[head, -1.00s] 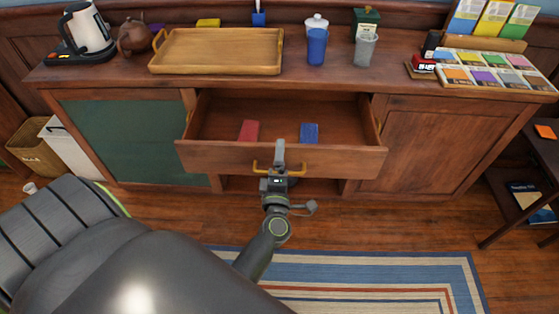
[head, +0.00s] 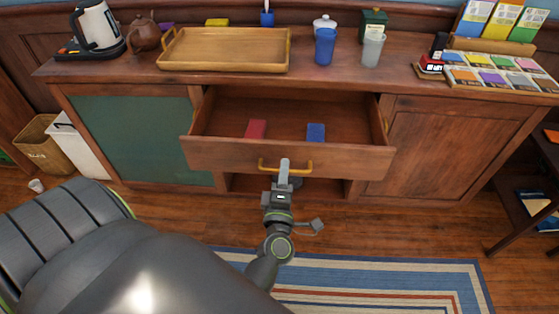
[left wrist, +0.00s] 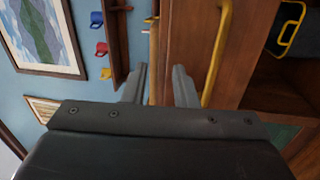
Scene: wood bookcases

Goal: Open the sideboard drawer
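The sideboard drawer (head: 215,155) is pulled out in the head view, its inside showing. A red item (head: 256,128) and a blue item (head: 316,132) lie in it. Its yellow bar handle (head: 305,166) is on the drawer front. My left gripper (head: 284,168) is in front of the handle, overlapping its middle in this view. In the left wrist view the two fingers (left wrist: 160,80) are apart with nothing held between them. The handle (left wrist: 218,55) runs to the right of the right-hand finger, outside the gap. My right gripper is not in view.
The sideboard top (head: 345,82) holds a wooden tray (head: 225,62), a kettle (head: 98,25), a teapot, cups and a card display. A white bin (head: 80,145) and a basket stand at the left. A striped rug (head: 400,275) covers the floor in front.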

